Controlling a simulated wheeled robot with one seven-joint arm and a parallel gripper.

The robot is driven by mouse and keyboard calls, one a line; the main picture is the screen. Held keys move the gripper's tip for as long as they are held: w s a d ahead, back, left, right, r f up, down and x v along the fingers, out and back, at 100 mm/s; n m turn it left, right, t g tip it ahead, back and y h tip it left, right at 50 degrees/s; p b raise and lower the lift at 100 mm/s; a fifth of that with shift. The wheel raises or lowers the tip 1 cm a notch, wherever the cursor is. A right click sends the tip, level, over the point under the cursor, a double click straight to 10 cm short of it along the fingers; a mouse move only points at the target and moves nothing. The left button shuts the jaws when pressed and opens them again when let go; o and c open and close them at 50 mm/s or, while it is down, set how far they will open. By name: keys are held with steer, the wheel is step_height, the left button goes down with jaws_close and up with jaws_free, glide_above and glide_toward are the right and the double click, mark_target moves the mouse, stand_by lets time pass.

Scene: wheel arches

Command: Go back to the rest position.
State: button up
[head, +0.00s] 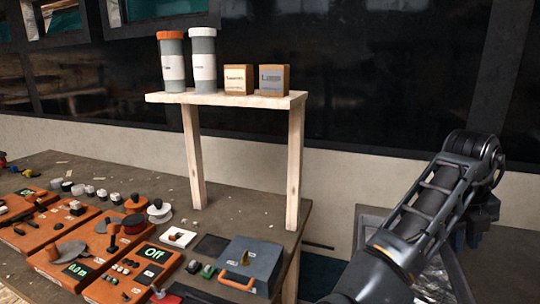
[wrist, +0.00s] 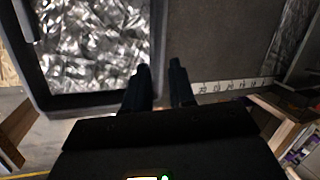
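My gripper (wrist: 159,70) shows in the wrist view with its two dark fingers apart and nothing between them. In the head view my arm reaches up from the lower right, bends at a joint at the right and comes down again. The fingers cannot be made out there. In the wrist view a dark-rimmed bin (wrist: 160,25) with crumpled silvery lining lies left of and beyond the fingers.
A cluttered workbench (head: 222,217) with orange devices fills the left. On it, a wooden shelf (head: 225,99) carries two canisters (head: 188,62) and two small boxes (head: 256,80). A grey-blue box (head: 252,262) sits at the bench's right edge. My arm is clear of the shelf.

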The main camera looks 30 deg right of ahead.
steer(key=s+d+r+n+t+h, duration=0.1)
steer(key=d+n+t+h, duration=0.1)
steer(key=d+n+h, duration=0.65)
steer(key=a+f+n+t, duration=0.2)
steer(key=a+n+t, duration=0.1)
steer(key=a+n, duration=0.3)
steer(key=a+f+n+t+y, duration=0.1)
steer(key=a+n+t, duration=0.3)
steer(key=n, duration=0.5)
steer(key=a+f+n+t+y, duration=0.1)
steer(key=a+f+n+t, duration=0.2)
steer(key=a+n, duration=0.5)
steer(key=shift+w+f+n+t, duration=0.15)
steer(key=shift+f+n+t, duration=0.25)
steer(key=shift+f, duration=0.1)
steer(key=s+a+n+y, duration=0.1)
steer(key=a, duration=0.1)
steer(key=a+f+n+t+y, duration=0.1)
steer(key=a, duration=0.1)
steer(key=s+a+f+n+y, duration=0.1)
steer(key=a, duration=0.1)
steer(key=shift+s+f+n, duration=0.2)
steer(key=shift+s+n, duration=0.05)
steer(key=shift+s, duration=0.05)
steer(key=s+a+r+n+t+y, duration=0.2)
steer(key=s+a+n+y, duration=0.5)
steer(key=s+a, duration=1)
steer(key=a, duration=0.3)
steer(key=shift+s+a, duration=0.25)
steer(key=shift+s, duration=0.05)
